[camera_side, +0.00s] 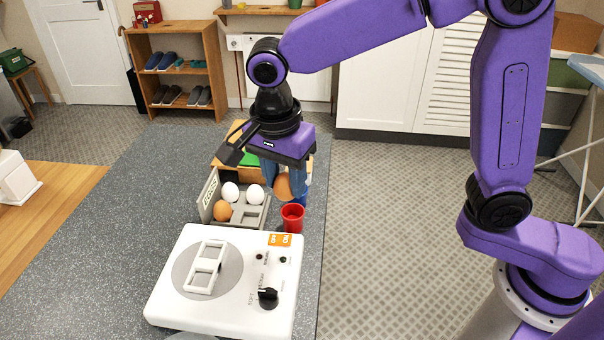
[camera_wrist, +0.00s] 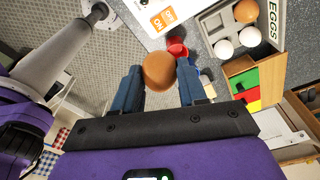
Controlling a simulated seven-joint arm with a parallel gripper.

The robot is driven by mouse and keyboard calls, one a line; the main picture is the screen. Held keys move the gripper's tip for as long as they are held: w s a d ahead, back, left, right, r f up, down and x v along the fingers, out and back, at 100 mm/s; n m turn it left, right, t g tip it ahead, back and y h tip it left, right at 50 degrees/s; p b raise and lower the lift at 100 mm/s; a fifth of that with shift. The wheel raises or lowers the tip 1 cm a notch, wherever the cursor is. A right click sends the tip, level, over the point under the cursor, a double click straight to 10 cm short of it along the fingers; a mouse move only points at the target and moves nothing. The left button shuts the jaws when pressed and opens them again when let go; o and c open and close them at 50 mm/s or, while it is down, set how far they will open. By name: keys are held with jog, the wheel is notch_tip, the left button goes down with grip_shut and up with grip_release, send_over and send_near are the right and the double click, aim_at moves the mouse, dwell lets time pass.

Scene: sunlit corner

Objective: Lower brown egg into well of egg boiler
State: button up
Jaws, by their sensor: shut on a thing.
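A brown egg (camera_wrist: 159,72) is held between the blue fingers of my gripper (camera_wrist: 160,88). In the side view the held egg (camera_side: 283,187) hangs in the air beside the egg carton, behind the egg boiler. My gripper (camera_side: 284,178) points down there. The white egg boiler (camera_side: 172,306) stands at the front of the grey counter. Its round grey plate carries a white frame with wells (camera_side: 206,267), which look empty. The boiler has a black knob and an orange label. In the wrist view only a corner of the boiler (camera_wrist: 150,12) shows at the top.
The egg carton (camera_side: 245,216) holds two white eggs (camera_side: 230,192) and another brown egg (camera_side: 222,211). A wooden box (camera_wrist: 250,80) with coloured blocks is behind the carton. The counter (camera_side: 130,215) left of them is clear.

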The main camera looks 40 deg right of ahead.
jog(key=w+a+f, duration=0.1)
jog(key=a+f, duration=0.1)
jog(key=a, duration=0.7)
jog(key=a+f, duration=0.3)
jog(key=a, duration=0.5)
jog(key=shift+w+a, duration=0.35)
jog(key=shift+f, duration=0.55)
jog(key=shift+f, duration=2.2)
dwell(1.6)
jog(key=o, duration=0.8)
